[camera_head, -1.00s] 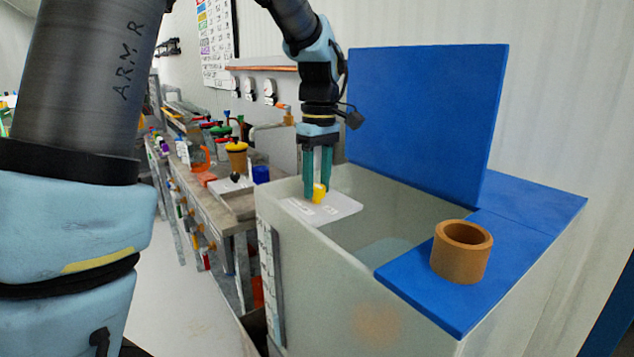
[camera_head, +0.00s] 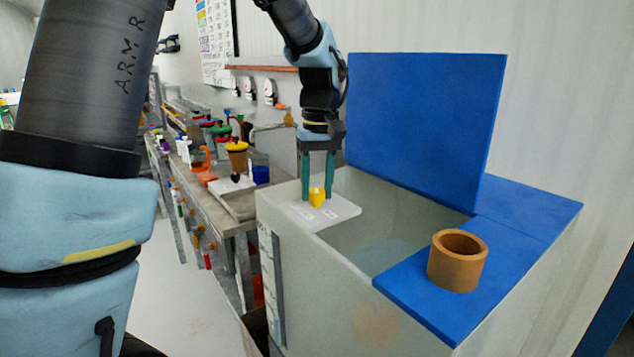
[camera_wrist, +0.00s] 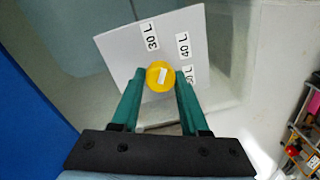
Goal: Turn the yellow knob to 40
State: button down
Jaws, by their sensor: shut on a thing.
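The yellow knob (camera_head: 318,198) stands on a white plate (camera_head: 345,209) at the corner of the grey tank. In the wrist view the round knob (camera_wrist: 155,85) has a white mark on its face, tilted slightly toward the upper right. The plate (camera_wrist: 118,48) carries the labels 30 L (camera_wrist: 151,36), 40 L (camera_wrist: 183,46) and a partly covered one, seemingly 50 L (camera_wrist: 188,76). My gripper (camera_wrist: 161,77) comes from above with its green fingers shut on opposite sides of the knob. The exact dial reading cannot be told.
The tank's blue lid panel (camera_head: 425,125) stands upright behind the opening. An orange-brown ring (camera_head: 457,262) sits on the blue cover (camera_head: 410,290) at the right. A bench (camera_head: 235,222) with pump parts is at the left. The tank's front wall (camera_head: 330,290) is close by.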

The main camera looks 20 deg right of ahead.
aim_at(319, 191)
jog(key=m+p, duration=0.1)
jog(key=m, duration=0.4)
jog(key=shift+m, duration=0.4)
dwell(0.4)
jog(key=shift+c, duration=2.1)
grip_release()
jog(key=shift+r, duration=0.1)
notch_tip(319, 191, up, 11)
jog(key=b, duration=0.1)
jog(key=shift+s+d+f, duration=0.15)
jog(key=shift+f, duration=0.05)
